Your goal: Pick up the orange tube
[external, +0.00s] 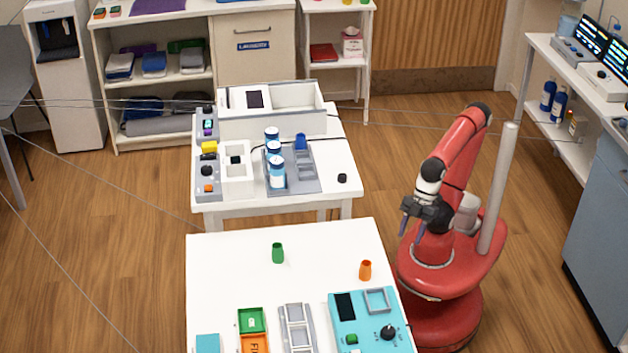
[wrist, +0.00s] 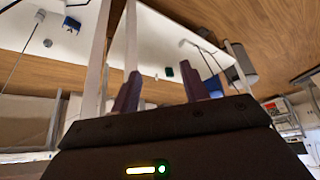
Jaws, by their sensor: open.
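The orange tube (external: 365,270) stands upright near the right edge of the near white table (external: 230,290) in the external view. I cannot make it out in the wrist view. My gripper (external: 411,229) is beyond the table's right side, up and to the right of the tube in the picture, and apart from it. Its two fingers are spread with nothing between them; they also show in the wrist view (wrist: 161,92). A green tube (external: 278,253) stands on the same table, left of the orange one.
The near table's front holds a teal panel with a black knob (external: 388,332), a grey rack (external: 297,328) and green and orange trays (external: 251,320). A second white table (external: 340,160) behind carries bottles (external: 277,172) and boxes. The near table's middle is clear.

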